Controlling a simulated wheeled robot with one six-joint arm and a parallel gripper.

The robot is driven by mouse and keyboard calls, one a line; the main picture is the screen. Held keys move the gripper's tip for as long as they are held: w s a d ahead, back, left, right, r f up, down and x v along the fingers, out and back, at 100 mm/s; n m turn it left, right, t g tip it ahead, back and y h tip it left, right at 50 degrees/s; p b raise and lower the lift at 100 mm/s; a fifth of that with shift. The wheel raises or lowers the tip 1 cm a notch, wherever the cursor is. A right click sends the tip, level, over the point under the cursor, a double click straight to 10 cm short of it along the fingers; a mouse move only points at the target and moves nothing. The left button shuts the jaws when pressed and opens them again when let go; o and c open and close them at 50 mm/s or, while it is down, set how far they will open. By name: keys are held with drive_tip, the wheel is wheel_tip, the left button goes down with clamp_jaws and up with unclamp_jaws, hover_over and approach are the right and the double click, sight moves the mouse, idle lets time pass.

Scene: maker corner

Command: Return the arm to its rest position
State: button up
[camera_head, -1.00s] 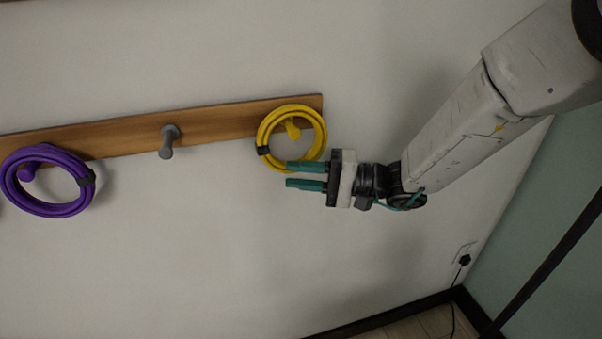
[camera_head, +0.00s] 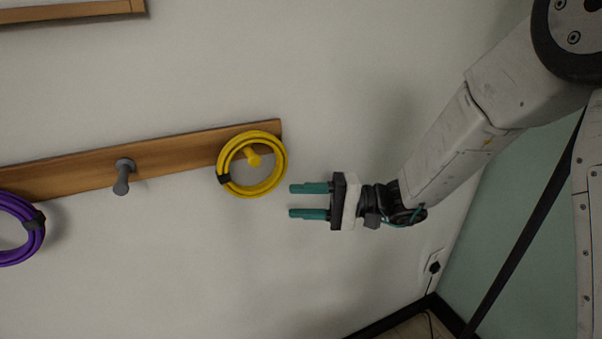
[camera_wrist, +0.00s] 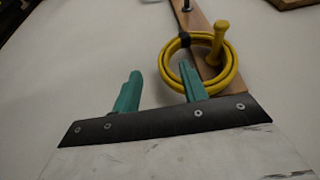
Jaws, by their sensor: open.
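My gripper (camera_head: 310,201) is open and empty, its two teal fingers apart and pointing left in the head view. It is just right of a yellow cable coil (camera_head: 222,168), with a gap between them. The coil hangs around a yellow peg (camera_head: 253,157) at the right end of a wooden rail. In the wrist view the gripper (camera_wrist: 160,88) shows its fingers in front, and the yellow coil (camera_wrist: 233,80) on its yellow peg (camera_wrist: 219,40) lies beyond the right finger, which overlaps part of it.
The wooden rail (camera_head: 190,152) also bears a bare grey peg (camera_head: 123,176). A purple cable coil (camera_head: 36,240) is at the left edge. A wall outlet with a black plug (camera_head: 434,267) is at lower right. The wall below the rail is clear.

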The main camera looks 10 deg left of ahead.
drive_tip(key=s+d+f+g+h, duration=0.2)
drive_tip(key=s+d+g+h, duration=0.2)
drive_tip(key=s+d+h, duration=0.75)
drive_tip(key=s+d+r+t+h, duration=0.2)
drive_tip(key=s+d, duration=0.2)
drive_tip(key=d, duration=0.3)
drive_tip(key=s+d+r+m+t+h, duration=0.1)
drive_tip(key=s+d+r+t+h, duration=0.1)
drive_tip(key=d, duration=0.5)
drive_tip(key=s+d+r+t+h, duration=0.2)
drive_tip(key=s+d+r+t, duration=0.1)
drive_tip(key=d, duration=0.4)
drive_tip(key=s+t, duration=0.1)
drive_tip(key=s, duration=0.1)
drive_tip(key=shift+s+m+h, duration=0.3)
drive_tip(key=shift+s+h, duration=0.05)
drive_tip(key=shift+r, duration=0.1)
drive_tip(key=shift+c, duration=0.7)
drive_tip(key=shift+a, duration=0.1)
